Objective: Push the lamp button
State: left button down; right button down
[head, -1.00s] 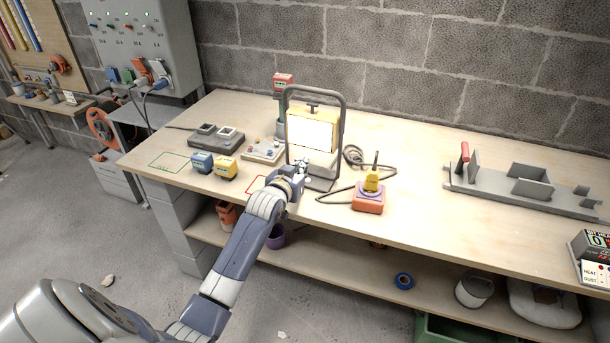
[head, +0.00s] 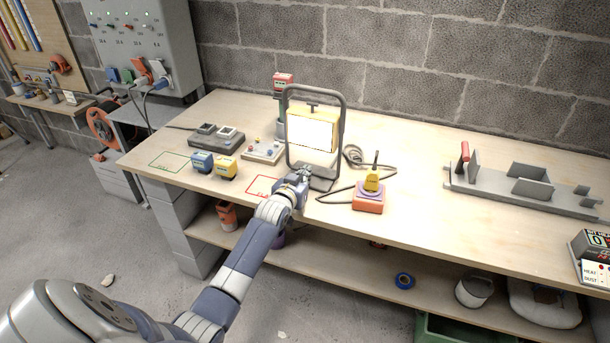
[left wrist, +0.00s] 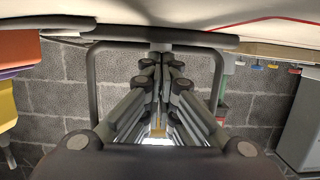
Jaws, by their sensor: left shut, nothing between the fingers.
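The work lamp (head: 312,133) stands on the workbench in a grey tubular frame, its yellow-edged panel bright white. My left gripper (head: 305,173) is shut and empty at the lower front of the lamp, near the base of its frame. I cannot tell whether it touches. The button cannot be made out. In the left wrist view the closed fingers (left wrist: 160,108) point toward the lamp, with the frame's bar (left wrist: 185,48) around them and a bright patch behind. My right gripper is not in view.
An orange box with a yellow top (head: 368,198) and a looped cable lie right of the lamp. Blue and yellow small blocks (head: 226,168) and a switch box (head: 263,150) stand left. A grey tray fixture (head: 525,190) is farther right; bench between is mostly clear.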

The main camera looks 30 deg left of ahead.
pick_arm(q)
jog(key=shift+f, duration=0.7)
jog(key=shift+s+f, duration=0.1)
jog(key=shift+d, duration=0.1)
jog(key=shift+r+p, duration=0.55)
jog(key=shift+r, duration=0.1)
notch_tip(320, 180, up, 4)
jog(key=p, duration=0.3)
jog(key=v, duration=0.9)
jog(key=shift+s+b, duration=0.35)
jog(key=shift+f, duration=0.1)
